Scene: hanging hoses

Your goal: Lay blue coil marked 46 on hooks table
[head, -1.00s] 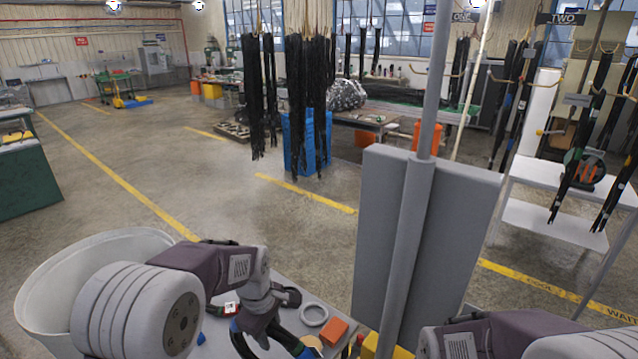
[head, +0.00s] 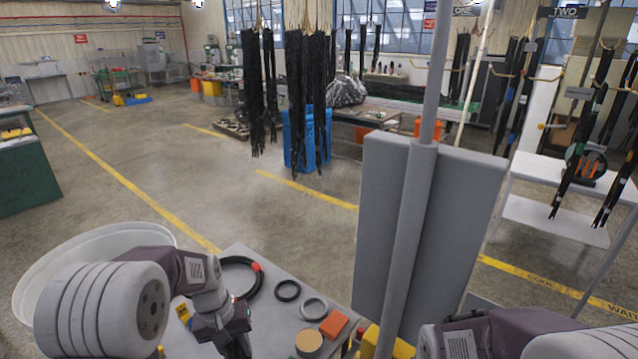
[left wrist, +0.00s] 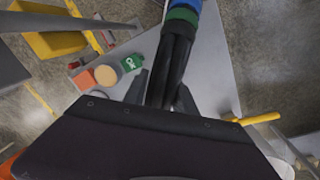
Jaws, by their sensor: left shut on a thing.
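My left gripper (left wrist: 160,92) is shut on a bundle of black hose (left wrist: 177,62) with a green and a blue band (left wrist: 182,8), which runs out of the top of the left wrist view. No number is legible on it. In the head view my left gripper (head: 235,343) is low over the near grey table (head: 262,325), and the held hose is mostly hidden. Whether the hose touches the table I cannot tell. A white table (head: 560,168) stands at the right near hanging hoses and hooks (head: 532,77). My right gripper is out of view.
On the near table are a black coil with a red band (head: 240,262), a black ring (head: 287,290), a grey ring (head: 314,307), an orange block (head: 333,324) and a tan disc (head: 309,343). A white tub (head: 95,245) stands left. A grey panel (head: 385,230) blocks the middle.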

